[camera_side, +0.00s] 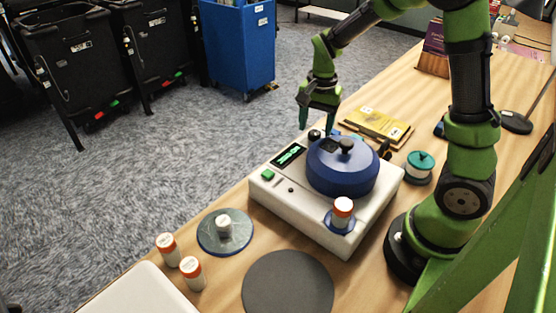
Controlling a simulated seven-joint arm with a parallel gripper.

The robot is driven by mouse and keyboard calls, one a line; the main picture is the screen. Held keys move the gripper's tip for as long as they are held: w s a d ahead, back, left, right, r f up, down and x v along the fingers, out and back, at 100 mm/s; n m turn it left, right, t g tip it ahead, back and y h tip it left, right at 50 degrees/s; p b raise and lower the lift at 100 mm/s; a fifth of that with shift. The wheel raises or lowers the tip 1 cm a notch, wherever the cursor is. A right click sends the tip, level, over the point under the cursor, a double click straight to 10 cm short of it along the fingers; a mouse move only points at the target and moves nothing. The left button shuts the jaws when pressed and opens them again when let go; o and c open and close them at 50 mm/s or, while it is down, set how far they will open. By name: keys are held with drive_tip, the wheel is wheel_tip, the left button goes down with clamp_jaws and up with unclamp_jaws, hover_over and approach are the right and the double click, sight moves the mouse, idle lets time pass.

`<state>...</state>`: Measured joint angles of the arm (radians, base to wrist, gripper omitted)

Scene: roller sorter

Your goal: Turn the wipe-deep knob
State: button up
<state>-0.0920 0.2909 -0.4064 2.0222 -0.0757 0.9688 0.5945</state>
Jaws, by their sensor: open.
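The white sorter machine (278,204) stands on the wooden table with a round blue lid (342,178) on top. A small black knob (314,135) sits at the machine's back left corner, beside the display. A second black knob (385,150) shows at the back right, partly hidden by the lid. No label is readable, so I cannot tell which is the wipe-deep knob. My gripper (317,124) is open and points down at the back left knob, with a finger to either side of it in the picture. I cannot tell whether the fingers touch it.
An orange-capped vial (342,212) stands at the machine's front right corner. More vials (192,273) and a round blue-rimmed plate (226,240) are at the front left. A dark disc (287,284) lies in front. A yellow book (378,124) and a teal-topped spool (419,167) lie behind and right.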

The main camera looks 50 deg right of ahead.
sight(317, 132)
wheel_tip(317, 132, up, 16)
drive_tip(key=shift+s+f, duration=0.2)
drive_tip(key=shift+s, duration=0.1)
drive_tip(key=shift+d, duration=0.1)
drive_tip(key=s+a+n+t+y, duration=0.1)
drive_tip(key=s+a+n+t, duration=0.5)
drive_tip(key=s+a+n, duration=0.4)
drive_tip(key=s+a, duration=0.1)
drive_tip(key=a, duration=0.1)
drive_tip(key=shift+s+a+f+n+t+y, duration=0.2)
drive_tip(key=shift+a+n+t+y, duration=0.1)
drive_tip(key=shift+a+t+y, duration=0.1)
